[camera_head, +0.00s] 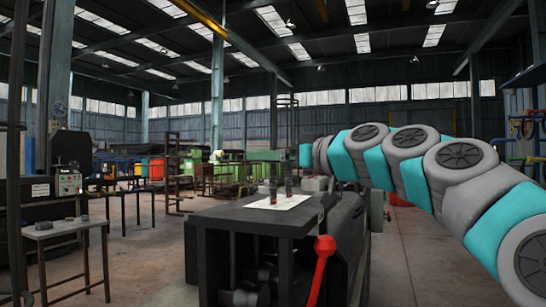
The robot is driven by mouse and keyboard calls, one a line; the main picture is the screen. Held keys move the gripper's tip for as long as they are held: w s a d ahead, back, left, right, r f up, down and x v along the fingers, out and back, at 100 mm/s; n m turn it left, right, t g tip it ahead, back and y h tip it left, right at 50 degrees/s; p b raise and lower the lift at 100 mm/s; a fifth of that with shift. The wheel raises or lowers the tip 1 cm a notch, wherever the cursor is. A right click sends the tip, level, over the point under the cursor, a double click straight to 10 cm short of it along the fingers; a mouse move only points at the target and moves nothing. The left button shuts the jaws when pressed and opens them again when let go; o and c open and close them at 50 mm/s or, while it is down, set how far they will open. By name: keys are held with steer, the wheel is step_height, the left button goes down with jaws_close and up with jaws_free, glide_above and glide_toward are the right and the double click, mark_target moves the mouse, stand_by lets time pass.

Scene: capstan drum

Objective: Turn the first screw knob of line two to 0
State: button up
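No screw knob marked as line two can be made out in the head view. Two small dark upright pieces (273,187) stand on a white sheet (297,201) on top of the dark machine (215,215) at the centre; they are too small to tell whether they are knobs, and no numbers can be read. A red lever with a ball end (324,247) rises at the machine's near side. My grey and teal arm reaches in from the right, above and behind the machine's right side. No gripper fingers can be seen at its far end.
A small metal table (62,229) stands at left, near a grey control box with a red button (69,184). Green and orange machines (230,172) fill the background. Open concrete floor (150,250) lies left of the dark machine, with more at right under my arm.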

steer(key=shift+d, duration=0.1)
steer(key=v, duration=0.7)
steer(key=shift+s+d, duration=0.2)
steer(key=shift+s, duration=0.05)
steer(key=shift+d, duration=0.1)
